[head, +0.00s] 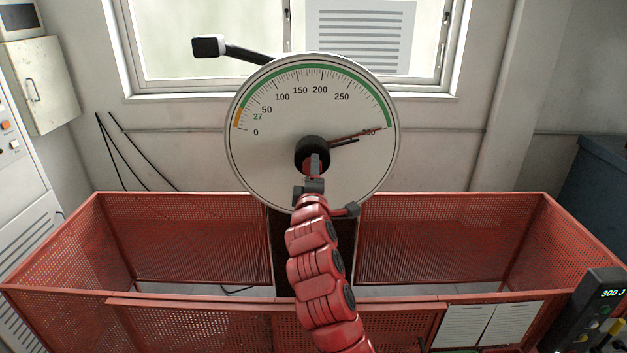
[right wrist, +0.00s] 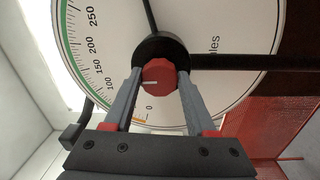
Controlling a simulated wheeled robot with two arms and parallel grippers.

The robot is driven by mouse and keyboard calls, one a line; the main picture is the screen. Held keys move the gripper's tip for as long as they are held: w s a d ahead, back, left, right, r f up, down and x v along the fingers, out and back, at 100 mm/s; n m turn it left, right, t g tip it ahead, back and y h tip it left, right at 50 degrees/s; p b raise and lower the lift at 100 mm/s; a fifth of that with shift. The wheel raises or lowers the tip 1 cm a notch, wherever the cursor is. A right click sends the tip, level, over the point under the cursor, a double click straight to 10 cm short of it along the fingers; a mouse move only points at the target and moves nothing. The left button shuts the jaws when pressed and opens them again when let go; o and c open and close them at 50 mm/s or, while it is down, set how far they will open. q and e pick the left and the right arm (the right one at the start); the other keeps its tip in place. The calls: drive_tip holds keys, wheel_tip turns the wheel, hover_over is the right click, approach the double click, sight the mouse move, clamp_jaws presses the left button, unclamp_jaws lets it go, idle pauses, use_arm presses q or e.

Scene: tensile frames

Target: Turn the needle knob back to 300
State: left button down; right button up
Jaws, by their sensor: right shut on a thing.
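A round white dial (head: 270,155) has a green and orange rim and a scale from 0 to 300. A red needle (head: 365,133) points right, its tip over the 300 label. A shorter black pointer (head: 346,142) lies just below it. My right gripper (head: 314,165) reaches the black hub (head: 307,146) at the dial's centre and partly hides it. In the right wrist view, my right gripper (right wrist: 160,88) has its fingers on both sides of the red knob (right wrist: 159,76), shut on it. A white mark on the knob points left. My left gripper is not in view.
A red mesh guard (head: 180,225) stands around the machine below the dial, on both sides of my arm. A black hammer-like arm (head: 235,50) sticks out at the dial's upper left. A control box (head: 600,310) at the lower right shows "300 J".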

drive_tip(key=shift+m, duration=0.3)
drive_tip(key=o, duration=1.4)
drive_tip(key=shift+c, duration=0.2)
drive_tip(key=shift+s, duration=0.1)
drive_tip(key=s+f+b, duration=0.1)
drive_tip(key=s+b, duration=0.1)
drive_tip(key=s, duration=1.5)
drive_tip(key=shift+a+b, duration=0.15)
drive_tip(key=shift+b, duration=0.2)
